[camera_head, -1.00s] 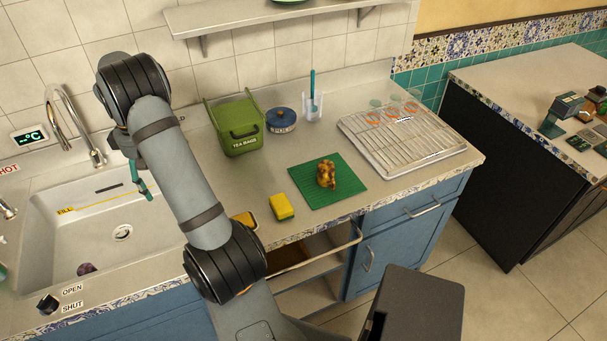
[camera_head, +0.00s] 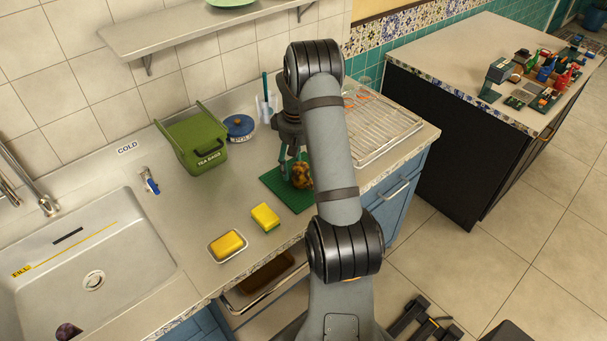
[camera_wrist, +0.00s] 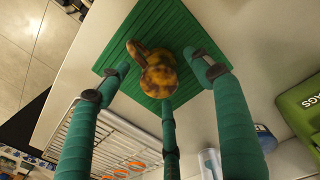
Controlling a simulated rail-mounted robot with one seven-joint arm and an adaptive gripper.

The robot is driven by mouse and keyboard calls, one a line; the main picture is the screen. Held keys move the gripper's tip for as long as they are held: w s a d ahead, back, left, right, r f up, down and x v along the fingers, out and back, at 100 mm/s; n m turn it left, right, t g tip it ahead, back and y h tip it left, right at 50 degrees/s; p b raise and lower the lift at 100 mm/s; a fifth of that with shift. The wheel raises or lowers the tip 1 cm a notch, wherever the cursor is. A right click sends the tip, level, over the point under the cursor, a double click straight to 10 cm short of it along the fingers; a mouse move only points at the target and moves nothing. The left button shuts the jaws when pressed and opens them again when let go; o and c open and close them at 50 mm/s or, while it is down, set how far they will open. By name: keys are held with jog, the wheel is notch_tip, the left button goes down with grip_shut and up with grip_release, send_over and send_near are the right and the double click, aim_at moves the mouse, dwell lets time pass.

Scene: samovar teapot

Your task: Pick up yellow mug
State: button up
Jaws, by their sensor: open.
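A mottled yellow-brown mug (camera_head: 301,176) stands on a green ribbed mat (camera_head: 279,190) on the counter, partly hidden behind my arm. In the wrist view the mug (camera_wrist: 158,80) shows with its handle towards the upper left, on the green mat (camera_wrist: 185,22). My gripper (camera_head: 290,165) is at the mat, just left of the mug in the head view. In the wrist view the green fingers of my gripper (camera_wrist: 163,82) are spread apart around the mug's outline. Nothing is held, and I cannot tell whether a finger touches it.
A wire rack (camera_head: 372,148) with glasses lies right of the mat. A yellow sponge (camera_head: 265,217), another in a dish (camera_head: 228,245), and the sink (camera_head: 130,250) lie left.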

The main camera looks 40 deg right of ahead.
aim_at(300, 168)
jog(key=shift+d+f+p, duration=0.1)
jog(key=shift+f+p, duration=0.35)
jog(key=shift+f, duration=1.5)
jog(key=shift+c, duration=1)
jog(key=c, duration=1.1)
